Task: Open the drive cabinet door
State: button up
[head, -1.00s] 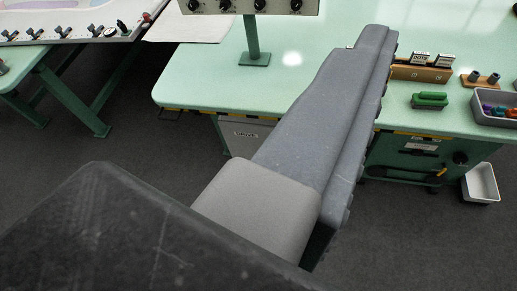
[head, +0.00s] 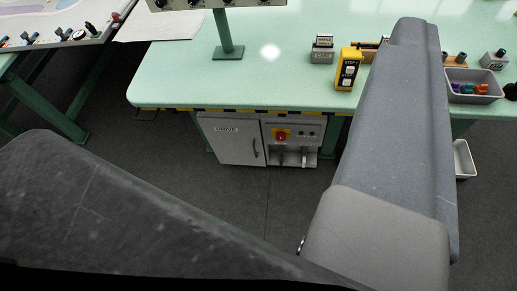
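The drive cabinet is a grey box under the green bench, in the middle of the head view. Its door (head: 229,143) carries a "DRIVE" label and a dark vertical handle (head: 255,148) near its right edge. The door looks shut. Right of the door is a panel (head: 292,143) with a red button on a yellow plate (head: 282,135) and small switches. My grey arm crosses the right side of the view. My gripper's fingers are not visible, so its opening does not show.
The green bench top (head: 180,75) overhangs the cabinet, with a striped front edge. On it stand a yellow box (head: 347,69), a grey block (head: 322,48) and a grey bin (head: 474,87). A white bin (head: 463,159) is on the floor at right. Floor before the cabinet looks clear.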

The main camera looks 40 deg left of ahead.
aim_at(234, 141)
jog(key=z, duration=1.15)
jog(key=k, duration=0.9)
jog(key=u, duration=1.25)
jog(key=i, duration=1)
